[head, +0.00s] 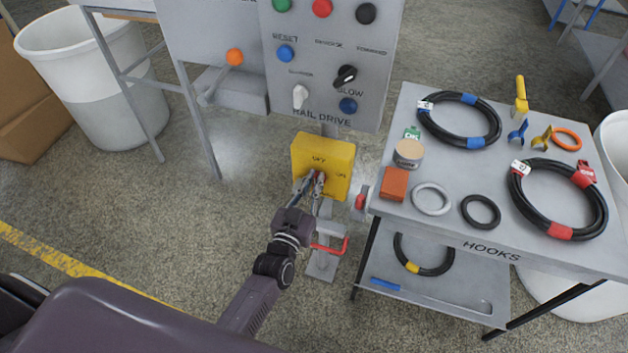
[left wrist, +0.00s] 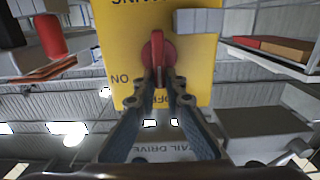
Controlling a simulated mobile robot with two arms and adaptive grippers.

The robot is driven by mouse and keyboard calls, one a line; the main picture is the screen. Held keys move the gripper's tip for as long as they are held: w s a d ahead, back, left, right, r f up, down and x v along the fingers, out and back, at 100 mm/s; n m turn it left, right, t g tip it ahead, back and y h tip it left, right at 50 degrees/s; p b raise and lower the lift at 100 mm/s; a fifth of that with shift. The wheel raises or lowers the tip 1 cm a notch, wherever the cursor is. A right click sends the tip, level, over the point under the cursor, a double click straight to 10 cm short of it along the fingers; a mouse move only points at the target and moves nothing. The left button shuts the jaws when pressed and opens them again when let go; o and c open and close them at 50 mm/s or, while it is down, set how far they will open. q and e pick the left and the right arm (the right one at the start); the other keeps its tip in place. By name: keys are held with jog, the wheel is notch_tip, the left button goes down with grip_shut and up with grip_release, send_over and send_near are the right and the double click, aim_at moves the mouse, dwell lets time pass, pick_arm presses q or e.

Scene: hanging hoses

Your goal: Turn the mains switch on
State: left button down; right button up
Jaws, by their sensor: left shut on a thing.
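The yellow mains switch box (head: 340,153) stands below the RAIL DRIVE panel, with OFF at its top and ON at its right in the head view. My left gripper (head: 317,181) reaches its front face, and its fingers hide the handle there. In the left wrist view, where the lettering is upside down, the red switch handle (left wrist: 157,48) on the yellow box (left wrist: 205,75) stands upright, in line with OFF. My left gripper (left wrist: 159,80) is shut on the handle, one finger on each side. My right gripper is not in view.
A grey control panel (head: 270,95) with coloured buttons and knobs stands above the box. At right, a grey table (head: 450,225) holds black hoses (head: 548,168), rings and small items. A red bent lever (head: 335,248) sits low beside my gripper.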

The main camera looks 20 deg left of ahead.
pick_arm(q)
jog(key=shift+m, duration=0.3)
jog(key=shift+d+f+m+p, duration=0.2)
jog(key=shift+d+m, duration=0.1)
jog(key=shift+m, duration=1.05)
jog(key=shift+d+f+m+p, duration=0.1)
jog(key=shift+d+m+p, duration=0.15)
jog(key=shift+m, duration=1.15)
jog(key=shift+d+f+m+p, duration=0.15)
jog(key=shift+d+m, duration=0.2)
jog(key=shift+m, duration=1)
jog(key=c, duration=2)
grip_release()
jog(key=shift+s, duration=0.1)
jog(key=s, duration=1.2)
jog(key=shift+a, duration=0.2)
